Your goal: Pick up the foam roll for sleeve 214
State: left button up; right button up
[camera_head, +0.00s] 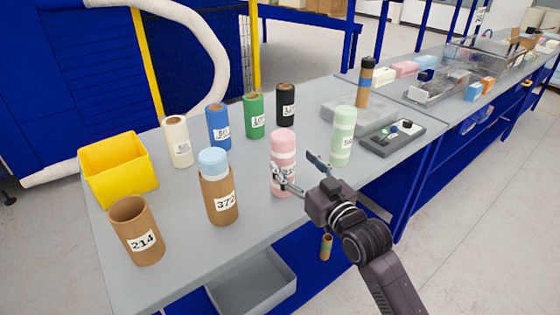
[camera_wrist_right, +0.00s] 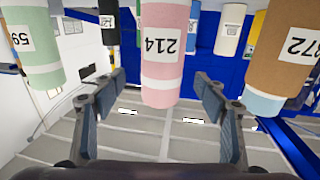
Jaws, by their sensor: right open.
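The pink foam roll (camera_head: 283,150) labelled 214 stands upright near the table's front edge. In the right wrist view, which looks upside down, the pink roll (camera_wrist_right: 163,60) fills the upper middle. My right gripper (camera_head: 298,171) is open, with one finger in front of the roll's lower part and the other to its right. In the wrist view, the roll lies between the open fingers (camera_wrist_right: 158,88), with gaps on both sides. The empty brown sleeve 214 (camera_head: 138,232) stands at the front left corner. My left gripper is not in view.
The sleeve marked 372 (camera_head: 219,195) with a light blue roll (camera_head: 212,161) stands left of the pink roll. A green roll (camera_head: 342,135) is close on the right. White, blue, green and black rolls stand behind. A yellow bin (camera_head: 118,170) is at left.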

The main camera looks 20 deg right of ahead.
aim_at(283, 152)
jog(key=w, duration=0.1)
jog(key=w+p, duration=0.1)
jog(key=shift+w+a+r, duration=0.25)
jog(key=shift+w+a, duration=0.1)
jog(key=shift+w+a+f, duration=0.1)
jog(key=shift+w+a, duration=0.1)
jog(key=shift+w, duration=0.6)
jog(key=shift+w+a+f, duration=0.1)
jog(key=shift+w+a, duration=0.05)
jog(key=shift+w, duration=0.6)
jog(key=c, duration=0.6)
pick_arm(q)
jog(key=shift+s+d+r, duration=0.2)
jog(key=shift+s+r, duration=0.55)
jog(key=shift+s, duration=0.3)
pick_arm(e)
jog(key=c, duration=0.6)
